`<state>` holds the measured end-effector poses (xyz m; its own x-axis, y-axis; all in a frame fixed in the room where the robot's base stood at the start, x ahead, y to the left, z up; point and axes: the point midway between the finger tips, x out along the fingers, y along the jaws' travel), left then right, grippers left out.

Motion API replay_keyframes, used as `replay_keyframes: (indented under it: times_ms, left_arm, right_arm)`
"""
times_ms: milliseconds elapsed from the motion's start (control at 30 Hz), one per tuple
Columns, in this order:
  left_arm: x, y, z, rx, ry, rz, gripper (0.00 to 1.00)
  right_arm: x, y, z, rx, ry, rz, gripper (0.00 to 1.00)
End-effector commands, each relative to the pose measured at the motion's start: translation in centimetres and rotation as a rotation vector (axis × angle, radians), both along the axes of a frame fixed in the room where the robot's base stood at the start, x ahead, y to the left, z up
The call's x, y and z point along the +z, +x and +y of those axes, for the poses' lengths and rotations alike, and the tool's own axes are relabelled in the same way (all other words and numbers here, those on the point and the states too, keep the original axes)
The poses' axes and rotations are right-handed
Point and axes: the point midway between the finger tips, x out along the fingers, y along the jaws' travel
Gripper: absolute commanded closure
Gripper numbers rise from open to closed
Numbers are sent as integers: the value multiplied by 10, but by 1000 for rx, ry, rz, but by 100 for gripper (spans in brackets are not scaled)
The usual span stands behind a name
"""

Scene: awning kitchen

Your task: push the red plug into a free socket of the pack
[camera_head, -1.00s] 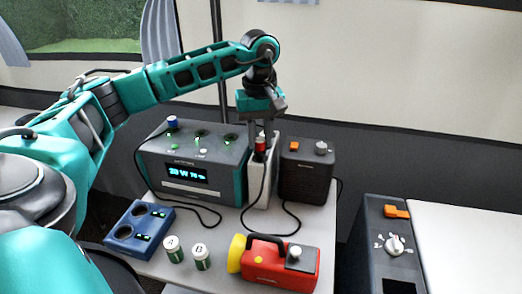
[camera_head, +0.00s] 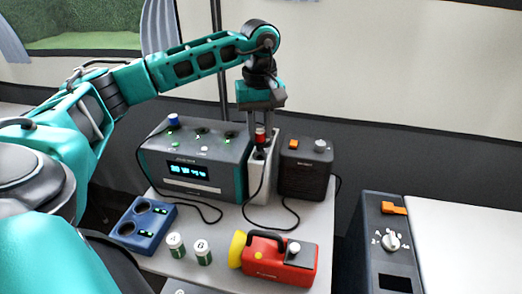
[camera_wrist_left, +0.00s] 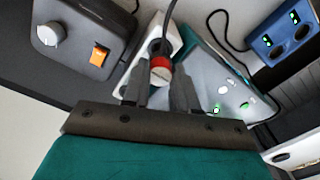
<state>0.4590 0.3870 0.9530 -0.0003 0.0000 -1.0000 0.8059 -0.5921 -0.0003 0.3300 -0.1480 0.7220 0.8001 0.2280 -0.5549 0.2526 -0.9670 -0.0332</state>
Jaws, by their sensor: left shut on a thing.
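The pack (camera_head: 160,153) is a grey and teal box with a lit display on its front. A blue plug (camera_head: 172,121) stands in the left socket on its top. The middle socket (camera_head: 201,132) and right socket (camera_head: 228,134) look empty, with green lights. My left gripper (camera_head: 261,126) points down and is shut on the red plug (camera_head: 260,136), just above a narrow pale holder (camera_head: 261,183) right of the pack. The plug's cord hangs down. The left wrist view shows the red plug (camera_wrist_left: 161,63) between my fingers (camera_wrist_left: 160,88). My right gripper is out of view.
A dark box with an orange switch (camera_head: 305,175) stands close right of the holder. In front are a blue two-hole block (camera_head: 141,226), two small jars (camera_head: 189,249) and a red and yellow lamp (camera_head: 275,259). Loose cords lie on the table.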

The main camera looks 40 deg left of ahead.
Motion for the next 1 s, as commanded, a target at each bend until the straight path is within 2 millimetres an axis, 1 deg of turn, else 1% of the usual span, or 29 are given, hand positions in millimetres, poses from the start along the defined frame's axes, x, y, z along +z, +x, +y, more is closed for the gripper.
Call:
replay_keyframes:
  times_ms: [167, 333, 367, 400, 467, 700, 800, 900, 1000]
  left_arm:
    - [15, 0, 0, 0, -1, -1, 100]
    - [38, 0, 0, 0, 0, -1, 100]
    - [38, 1, 3, 3, 0, 0, 100]
    - [32, 2, 15, 9, 1, 1, 100]
    - [31, 3, 28, 9, 1, 1, 100]
    - [33, 10, 83, 7, -1, 1, 100]
    - [34, 13, 103, 7, -1, 1, 100]
    - [33, 15, 119, 5, -1, 1, 100]
    - [13, 15, 118, -2, 0, 3, 100]
  right_arm:
    - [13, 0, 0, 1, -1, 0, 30]
    - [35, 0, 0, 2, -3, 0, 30]
    - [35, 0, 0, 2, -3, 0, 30]
    - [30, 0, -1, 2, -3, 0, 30]
    - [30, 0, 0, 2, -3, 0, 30]
    - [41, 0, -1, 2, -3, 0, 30]
    - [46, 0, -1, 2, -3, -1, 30]
    - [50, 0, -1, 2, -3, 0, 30]
    - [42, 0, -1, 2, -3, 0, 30]
